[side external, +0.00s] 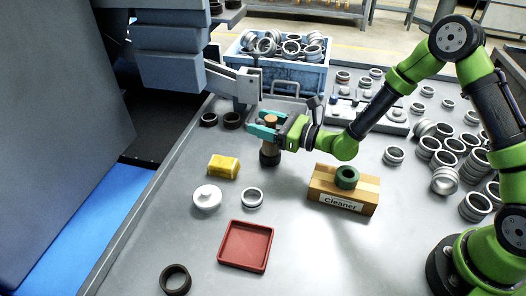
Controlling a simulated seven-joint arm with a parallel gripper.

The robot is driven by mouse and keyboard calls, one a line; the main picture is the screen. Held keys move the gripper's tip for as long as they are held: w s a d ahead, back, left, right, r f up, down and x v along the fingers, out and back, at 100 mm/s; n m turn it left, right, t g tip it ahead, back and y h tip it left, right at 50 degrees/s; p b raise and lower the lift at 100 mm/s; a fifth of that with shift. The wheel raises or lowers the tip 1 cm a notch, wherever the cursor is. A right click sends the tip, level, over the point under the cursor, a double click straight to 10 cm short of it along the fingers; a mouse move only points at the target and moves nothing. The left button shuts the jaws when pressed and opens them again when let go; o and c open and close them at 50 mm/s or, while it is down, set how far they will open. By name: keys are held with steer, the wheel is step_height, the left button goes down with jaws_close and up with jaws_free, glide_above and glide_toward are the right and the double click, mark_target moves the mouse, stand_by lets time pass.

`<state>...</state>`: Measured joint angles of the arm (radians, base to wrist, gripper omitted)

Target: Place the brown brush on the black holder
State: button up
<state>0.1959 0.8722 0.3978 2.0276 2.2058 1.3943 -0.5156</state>
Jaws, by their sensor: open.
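The brown brush (269,144) stands upright, its wooden handle rising between the teal fingers of my gripper (262,125). Its lower end meets a black round piece (270,158) on the table, which looks like the black holder. I cannot tell how deep the brush sits in it, or whether part of the black is the brush's own bristles. My gripper comes in level from the right and is open around the handle. The fingers hide part of the handle.
A yellow block (224,166), a white lidded pot (207,198), a metal ring (252,197) and a red tray (245,246) lie in front. A "Cleaner" box (343,190) carries a dark green ring (347,177). A blue crate (312,78) of rings stands behind.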

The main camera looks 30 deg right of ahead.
steer(key=shift+r, duration=0.2)
steer(key=v, duration=0.7)
steer(key=s+a+r+n+g+y, duration=0.2)
steer(key=s+a+r+n+g, duration=0.1)
steer(key=s+r+n+g, duration=0.35)
steer(key=s+a+r+n+g+y, duration=0.25)
steer(key=s+n+g, duration=0.25)
steer(key=s+n, duration=0.35)
steer(key=s+d+r+n+t+h, duration=0.2)
steer(key=s+d+r+n+h, duration=0.1)
steer(key=s+d+n+h, duration=0.1)
steer(key=s+d+r+n+t+h, duration=0.1)
steer(key=s+d+r+n+h, duration=0.2)
steer(key=d+n+h, duration=0.3)
steer(key=s+d+h, duration=0.1)
steer(key=d+h, duration=0.1)
steer(key=d, duration=0.3)
steer(key=shift+t, duration=0.35)
